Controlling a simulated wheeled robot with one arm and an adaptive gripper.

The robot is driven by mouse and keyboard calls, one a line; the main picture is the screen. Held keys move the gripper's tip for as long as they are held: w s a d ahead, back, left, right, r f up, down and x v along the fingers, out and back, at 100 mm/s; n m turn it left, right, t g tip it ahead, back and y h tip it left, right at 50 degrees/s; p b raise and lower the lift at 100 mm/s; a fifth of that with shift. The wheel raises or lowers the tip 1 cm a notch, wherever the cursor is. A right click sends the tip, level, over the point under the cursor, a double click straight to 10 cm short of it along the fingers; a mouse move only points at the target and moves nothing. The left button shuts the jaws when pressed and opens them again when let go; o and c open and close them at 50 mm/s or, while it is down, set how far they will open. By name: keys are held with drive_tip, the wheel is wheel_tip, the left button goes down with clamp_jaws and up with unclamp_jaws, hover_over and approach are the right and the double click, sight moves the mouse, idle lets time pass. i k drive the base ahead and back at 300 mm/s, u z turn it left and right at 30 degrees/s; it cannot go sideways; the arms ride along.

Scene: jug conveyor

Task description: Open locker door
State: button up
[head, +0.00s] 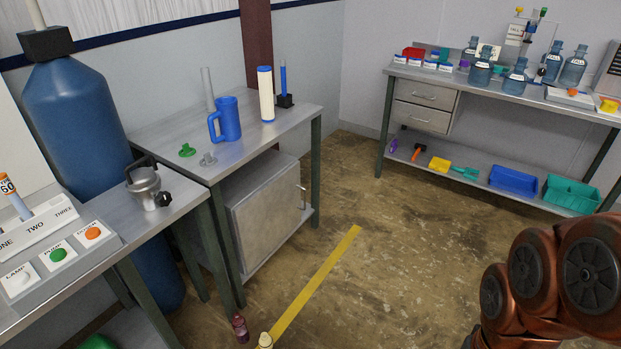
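A grey metal locker (262,215) sits under the middle bench, on its lower shelf. Its broad front door faces the open floor and looks shut. A small bar handle (302,196) shows at the locker's right edge. My arm shows at the lower right of the head view as copper-coloured joints, well apart from the locker with open floor between. My gripper is out of the picture, so its state does not show.
The middle bench (180,133) holds a blue jug (225,119) and a white cylinder with blue ends (266,95). A button panel (62,262) is at left. The floor in the middle is clear.

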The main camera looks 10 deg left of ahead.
sight(265, 219)
drive_tip(key=i, duration=1.8)
drive_tip(key=u, duration=1.75)
